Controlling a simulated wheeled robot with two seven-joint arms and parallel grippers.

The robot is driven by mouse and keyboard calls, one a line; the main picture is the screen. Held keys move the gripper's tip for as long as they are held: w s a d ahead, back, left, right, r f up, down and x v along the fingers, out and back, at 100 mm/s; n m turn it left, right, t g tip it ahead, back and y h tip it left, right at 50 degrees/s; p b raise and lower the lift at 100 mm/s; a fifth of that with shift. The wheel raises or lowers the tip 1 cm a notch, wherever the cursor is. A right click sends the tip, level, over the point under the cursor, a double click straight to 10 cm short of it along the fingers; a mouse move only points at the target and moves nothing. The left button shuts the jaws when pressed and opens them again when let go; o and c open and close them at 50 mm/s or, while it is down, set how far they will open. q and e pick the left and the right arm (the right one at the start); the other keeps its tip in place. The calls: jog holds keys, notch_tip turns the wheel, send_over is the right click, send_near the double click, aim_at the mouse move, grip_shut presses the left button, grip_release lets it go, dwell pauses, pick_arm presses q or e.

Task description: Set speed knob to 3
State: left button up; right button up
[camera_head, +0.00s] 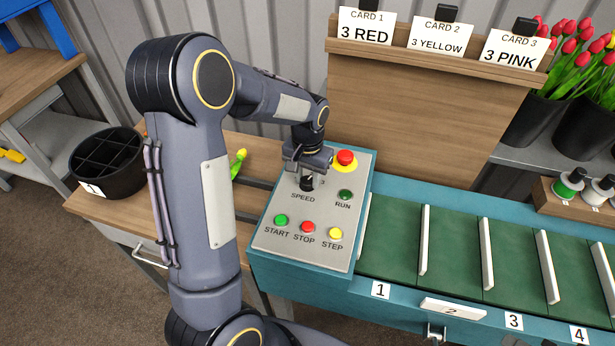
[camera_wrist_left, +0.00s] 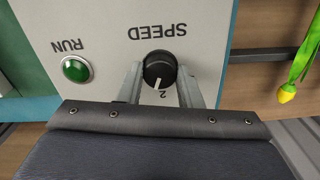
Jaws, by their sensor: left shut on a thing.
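My right gripper is not in view.
The panel also carries a red mushroom button (camera_head: 345,158), a dark green RUN lamp (camera_head: 345,195), and START (camera_head: 281,220), STOP (camera_head: 307,227) and STEP (camera_head: 335,233) buttons. A conveyor (camera_head: 452,245) with white dividers runs right. A yellow tulip (camera_head: 239,160) lies left of the panel.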

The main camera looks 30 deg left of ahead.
aim_at(307, 180)
pick_arm(q)
jog(key=m, duration=0.3)
jog(key=shift+m, duration=2.3)
jog(key=o, duration=1)
notch_tip(307, 180, up, 8)
jog(key=shift+f, duration=0.15)
